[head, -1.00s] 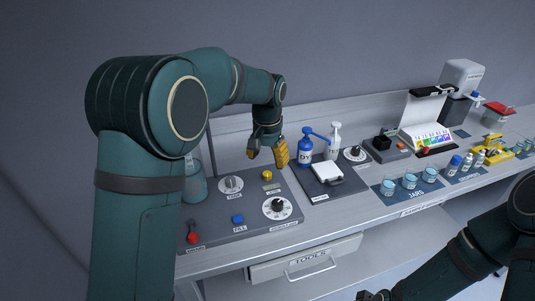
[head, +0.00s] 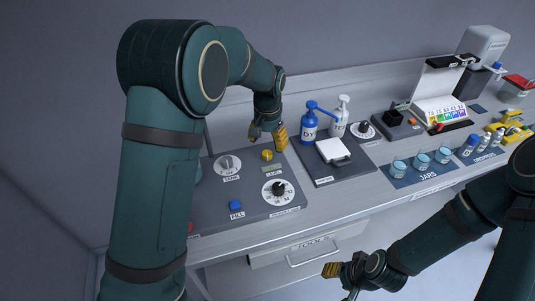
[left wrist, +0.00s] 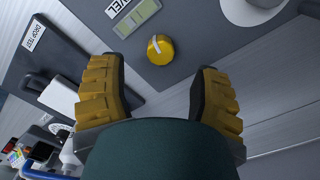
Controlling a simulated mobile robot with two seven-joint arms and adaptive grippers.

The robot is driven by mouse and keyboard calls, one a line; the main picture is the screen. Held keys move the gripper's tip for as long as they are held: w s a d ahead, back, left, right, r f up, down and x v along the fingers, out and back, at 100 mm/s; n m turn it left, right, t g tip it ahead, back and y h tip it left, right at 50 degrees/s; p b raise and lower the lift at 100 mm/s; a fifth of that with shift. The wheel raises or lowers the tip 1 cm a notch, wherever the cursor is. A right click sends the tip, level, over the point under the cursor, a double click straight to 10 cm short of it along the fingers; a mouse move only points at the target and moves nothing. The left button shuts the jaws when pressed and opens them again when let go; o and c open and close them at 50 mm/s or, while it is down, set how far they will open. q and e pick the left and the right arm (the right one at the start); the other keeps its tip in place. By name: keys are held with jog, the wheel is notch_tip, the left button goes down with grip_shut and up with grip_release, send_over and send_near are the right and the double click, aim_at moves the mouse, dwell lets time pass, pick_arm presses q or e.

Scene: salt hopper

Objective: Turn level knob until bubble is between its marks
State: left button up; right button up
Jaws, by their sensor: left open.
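The yellow level knob (head: 267,155) is on the dark panel, just above a small greenish level vial (head: 271,168). In the left wrist view the knob (left wrist: 160,50) lies ahead of the fingertips, roughly centred in the gap, with the vial (left wrist: 137,18) beside it. The vial's bubble and marks are too small to tell. My left gripper (head: 268,137) is open and empty, above and behind the knob, apart from it. My right gripper (head: 342,280) is in front of the bench, away from the panel, its fingers apart and empty.
The panel also holds a grey tank knob (head: 227,164), a blue fill button (head: 236,204) and a white dial (head: 277,190). A blue bottle (head: 309,127) and white pump bottle (head: 339,117) stand right of my left gripper. Jars (head: 421,160) stand further right.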

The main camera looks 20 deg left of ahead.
aim_at(267, 152)
pick_arm(q)
notch_tip(267, 152, down, 5)
jog(key=shift+r+b, duration=0.1)
jog(key=shift+b, duration=0.2)
grip_shut()
